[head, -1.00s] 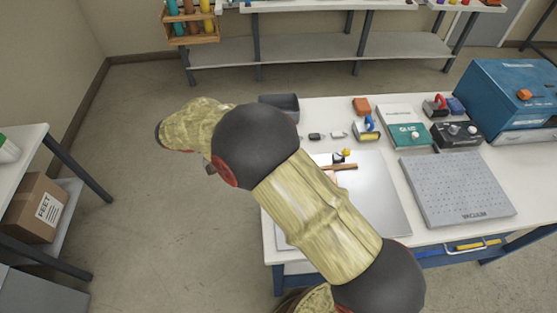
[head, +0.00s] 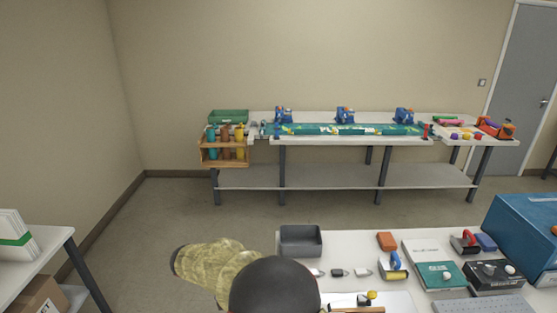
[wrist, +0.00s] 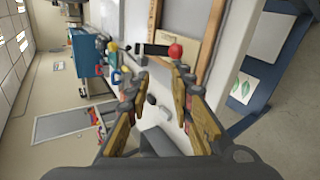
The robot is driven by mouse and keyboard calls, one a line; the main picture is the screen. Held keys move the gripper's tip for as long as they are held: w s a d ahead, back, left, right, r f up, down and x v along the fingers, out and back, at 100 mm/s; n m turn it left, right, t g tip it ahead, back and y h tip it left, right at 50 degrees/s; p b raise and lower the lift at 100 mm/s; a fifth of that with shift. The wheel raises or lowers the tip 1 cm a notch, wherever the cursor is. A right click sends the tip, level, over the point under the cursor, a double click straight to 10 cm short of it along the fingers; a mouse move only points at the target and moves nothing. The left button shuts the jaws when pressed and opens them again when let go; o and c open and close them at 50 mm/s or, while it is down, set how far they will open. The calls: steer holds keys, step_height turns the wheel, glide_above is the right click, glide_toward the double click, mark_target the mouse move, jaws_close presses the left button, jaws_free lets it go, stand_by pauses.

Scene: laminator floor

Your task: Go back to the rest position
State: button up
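My gripper (wrist: 157,82) shows in the wrist view with its two yellow-brown fingers apart and nothing between them. The view is turned on its side, and the white worktable (wrist: 140,20) lies beyond the fingertips. In the head view my arm shows only at the bottom edge, reaching left past the table's back left corner. The fingers cannot be made out there.
The worktable holds a dark grey bin (head: 301,241), an orange block (head: 386,241), a yellow-and-blue roller (head: 394,268), a green-and-white box (head: 435,262) and a blue machine (head: 525,232). A long bench (head: 345,178) stands behind. Open floor lies between, with a shelf (head: 40,262) left.

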steer(key=s+d+f+n+g+y, duration=0.1)
steer(key=s+d+f+n+y, duration=0.1)
steer(key=s+n+y, duration=0.45)
steer(key=s+d+r+m+t+y, duration=0.4)
steer(key=s+d+r+m+t, duration=0.2)
steer(key=s+d+r, duration=0.9)
step_height(320, 180, up, 4)
steer(key=d+m, duration=0.2)
steer(key=shift+s+d+y, duration=0.35)
steer(key=shift+s+d, duration=0.05)
steer(key=shift+r+m, duration=0.15)
steer(key=shift+m, duration=0.1)
stand_by(0.7)
